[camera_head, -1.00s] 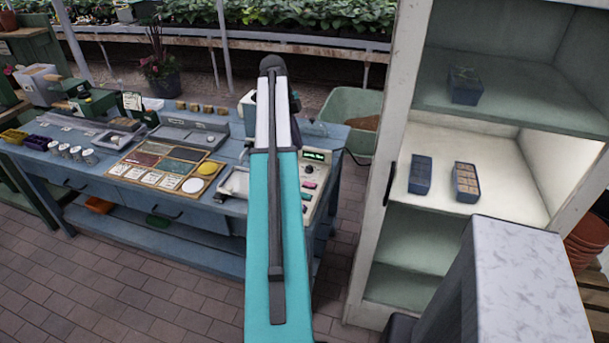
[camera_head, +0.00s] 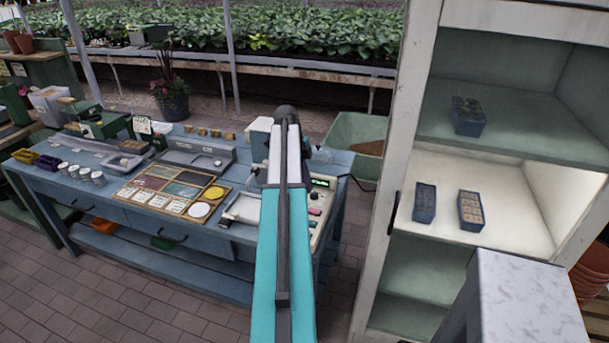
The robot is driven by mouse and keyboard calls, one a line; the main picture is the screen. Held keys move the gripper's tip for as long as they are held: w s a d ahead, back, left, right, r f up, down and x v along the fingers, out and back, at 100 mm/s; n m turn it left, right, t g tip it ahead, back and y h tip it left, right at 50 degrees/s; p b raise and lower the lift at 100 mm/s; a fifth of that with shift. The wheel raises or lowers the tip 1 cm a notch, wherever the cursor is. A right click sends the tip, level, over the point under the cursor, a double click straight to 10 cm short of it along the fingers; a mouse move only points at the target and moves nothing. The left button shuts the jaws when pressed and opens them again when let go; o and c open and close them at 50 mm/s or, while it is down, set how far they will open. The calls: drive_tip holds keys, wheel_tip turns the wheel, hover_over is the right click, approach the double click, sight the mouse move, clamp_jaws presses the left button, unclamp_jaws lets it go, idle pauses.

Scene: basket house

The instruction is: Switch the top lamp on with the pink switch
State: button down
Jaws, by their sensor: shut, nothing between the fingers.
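A control panel (camera_head: 322,197) with a green-lit display (camera_head: 320,183) sits at the right end of the blue workbench. A small pink switch (camera_head: 315,211) shows on its face, just right of my arm; its position is too small to tell. The left part of the panel is hidden behind my arm. The white cabinet (camera_head: 398,190) stands to the right. Its upper compartment (camera_head: 520,125) looks dim and its middle compartment (camera_head: 510,205) is brightly lit. No lamp itself shows. My gripper is hidden beyond my teal arm, so I cannot see its fingers.
The blue workbench (camera_head: 130,240) holds trays, jars and a sample board (camera_head: 172,188). A green wheelbarrow (camera_head: 352,130) stands behind the bench. Brick floor is clear in front.

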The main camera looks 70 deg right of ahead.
drive_tip(key=p, duration=0.1)
approach(316, 210)
drive_tip(key=shift+x, duration=1.15)
drive_tip(key=shift+w+f+p, duration=0.1)
drive_tip(key=shift+f+p, duration=0.8)
drive_tip(key=shift+f, duration=0.9)
drive_tip(key=shift+f, duration=0.1)
drive_tip(key=shift+w+f+b, duration=0.15)
drive_tip(key=shift+f+b, duration=0.15)
drive_tip(key=shift+b, duration=0.2)
drive_tip(key=shift+r, duration=0.1)
drive_tip(key=shift+s+r, duration=0.1)
drive_tip(key=shift+s, duration=0.1)
drive_tip(key=shift+s+r, duration=0.2)
drive_tip(key=shift+s, duration=0.35)
